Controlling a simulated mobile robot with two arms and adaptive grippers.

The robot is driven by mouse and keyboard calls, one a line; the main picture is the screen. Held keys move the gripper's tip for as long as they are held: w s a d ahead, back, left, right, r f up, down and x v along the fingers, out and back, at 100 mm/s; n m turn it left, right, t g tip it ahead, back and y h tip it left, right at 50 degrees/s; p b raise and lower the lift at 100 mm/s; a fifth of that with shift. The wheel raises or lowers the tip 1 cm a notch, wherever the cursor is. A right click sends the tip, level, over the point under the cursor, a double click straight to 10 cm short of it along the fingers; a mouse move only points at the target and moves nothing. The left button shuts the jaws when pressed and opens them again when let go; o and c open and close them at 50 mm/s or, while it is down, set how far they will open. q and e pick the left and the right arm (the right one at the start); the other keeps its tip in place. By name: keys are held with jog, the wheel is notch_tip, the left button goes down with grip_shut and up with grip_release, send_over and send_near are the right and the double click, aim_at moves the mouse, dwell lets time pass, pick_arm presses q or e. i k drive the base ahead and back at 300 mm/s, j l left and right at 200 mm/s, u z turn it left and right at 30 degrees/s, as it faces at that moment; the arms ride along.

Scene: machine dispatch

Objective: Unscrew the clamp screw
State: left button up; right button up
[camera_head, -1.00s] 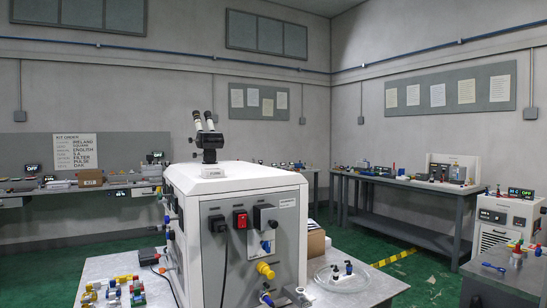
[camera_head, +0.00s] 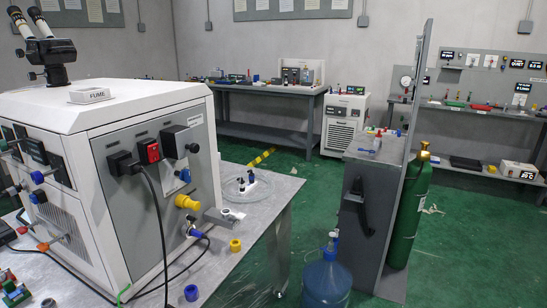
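Neither of my grippers is in view. No clamp screw can be made out for certain. The white machine labelled FUME (camera_head: 110,110) stands on the metal table at the left. Its grey side panel (camera_head: 158,205) carries a yellow knob (camera_head: 187,201) and a small blue fitting (camera_head: 184,175). A grey metal fitting (camera_head: 218,216) sticks out low beside the yellow knob; I cannot tell whether it is a clamp.
The metal table (camera_head: 262,222) ends at its right edge. A glass dish (camera_head: 236,188) with small bottles sits behind the machine. A blue water bottle (camera_head: 327,280), a grey stand (camera_head: 372,205) and a green gas cylinder (camera_head: 410,210) stand right. Green floor (camera_head: 465,245) is open further right.

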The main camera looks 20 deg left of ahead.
aim_at(32, 76)
jog(key=k+j, duration=0.1)
jog(key=j, duration=1.4)
jog(key=k+j, duration=0.15)
jog(key=j, duration=0.65)
jog(key=k+j, duration=0.1)
jog(key=j, duration=0.65)
